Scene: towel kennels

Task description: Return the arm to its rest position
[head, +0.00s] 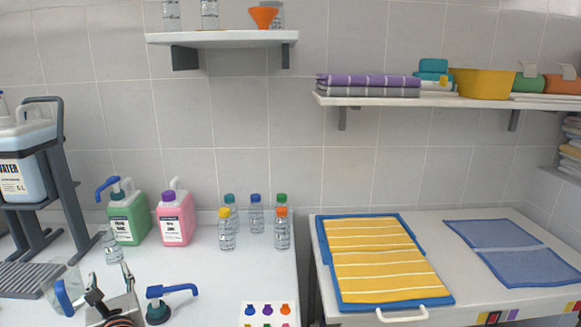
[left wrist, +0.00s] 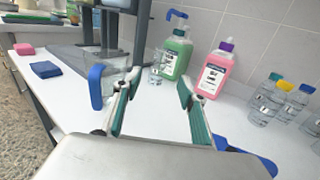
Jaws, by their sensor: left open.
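My left gripper (head: 110,284) is low over the left part of the white counter (head: 210,270) in the head view. In the left wrist view its two green-padded fingers (left wrist: 160,88) are spread apart with nothing between them. A clear jug with a blue handle (head: 62,296) stands just left of the gripper; its handle also shows beside the left finger in the left wrist view (left wrist: 97,88). A small clear vessel (head: 111,247) stands beyond the fingertips. My right gripper is in neither view.
A blue pump head (head: 170,296) lies right of the gripper. A green jug (head: 128,218), a pink jug (head: 176,218) and several capped bottles (head: 227,234) stand behind. A dark stand (head: 72,180) rises at left. A yellow striped towel (head: 385,260) lies on the right table.

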